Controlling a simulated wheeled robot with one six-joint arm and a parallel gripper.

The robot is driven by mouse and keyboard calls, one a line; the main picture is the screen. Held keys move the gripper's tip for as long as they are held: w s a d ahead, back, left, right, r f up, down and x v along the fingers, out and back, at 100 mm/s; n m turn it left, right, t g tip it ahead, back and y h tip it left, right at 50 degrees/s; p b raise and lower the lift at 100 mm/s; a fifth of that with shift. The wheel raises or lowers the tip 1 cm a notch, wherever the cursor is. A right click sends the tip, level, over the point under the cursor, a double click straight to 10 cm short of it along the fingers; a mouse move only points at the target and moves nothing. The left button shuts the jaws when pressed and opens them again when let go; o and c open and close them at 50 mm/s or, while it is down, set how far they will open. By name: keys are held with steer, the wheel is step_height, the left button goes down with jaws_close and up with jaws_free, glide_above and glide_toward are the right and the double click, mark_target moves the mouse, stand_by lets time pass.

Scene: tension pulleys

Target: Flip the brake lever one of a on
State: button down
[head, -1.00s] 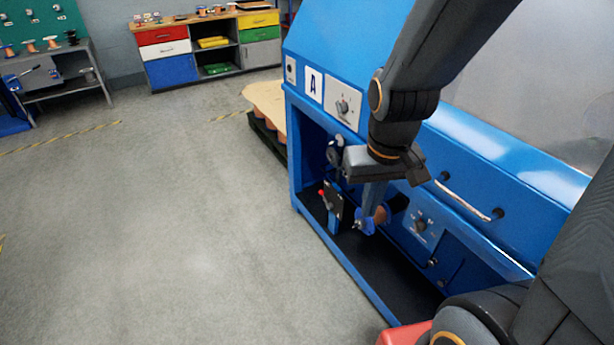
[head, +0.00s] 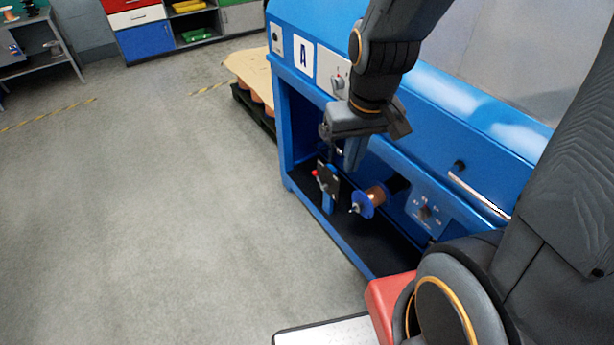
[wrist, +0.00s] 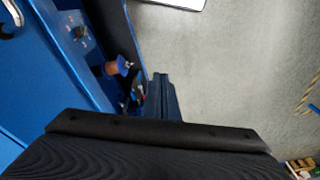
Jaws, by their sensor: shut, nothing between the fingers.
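The blue machine marked A (head: 303,58) stands at the right in the head view. In its open lower bay, a small lever with a red knob (head: 315,173) sits on a black plate (head: 328,180) on a blue post. My gripper (head: 350,168) is shut and empty. Its fingers point down, just above and right of the lever in the head view. In the wrist view, the shut fingers (wrist: 160,92) are beside the dark lever bracket (wrist: 137,92), partly hidden behind them. I cannot tell the lever's setting or any contact.
A copper spool with a blue flange (head: 363,204) sticks out right of the lever; it also shows in the wrist view (wrist: 119,66). A panel with a knob (head: 425,212) is further right. A pallet (head: 252,100) stands behind the machine. The floor at left is clear.

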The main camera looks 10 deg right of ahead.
mark_target(319, 180)
steer(key=w+a+f+n+t+h+b, duration=0.1)
steer(key=w+a+f+n+t+b, duration=0.3)
steer(key=w+f+b, duration=0.95)
steer(key=w+a+f+n+t+b, duration=0.35)
steer(key=w+f+b, duration=0.55)
steer(key=w+f, duration=0.9)
steer(key=w+f+n+t+h+b, duration=0.1)
steer(key=w+f+h+b, duration=0.3)
steer(key=f+b, duration=0.6)
steer(key=w+f+n+t+h+b, duration=0.2)
steer(key=w+f+n+h+b, duration=0.2)
steer(key=f, duration=0.9)
steer(key=w+h+b, duration=0.1)
steer(key=w+b, duration=0.2)
steer(key=b, duration=0.2)
steer(key=shift+w+f+n+b, duration=0.15)
steer(key=shift+w+n+b, duration=0.2)
steer(key=shift+b, duration=0.05)
steer(key=shift+a, duration=0.1)
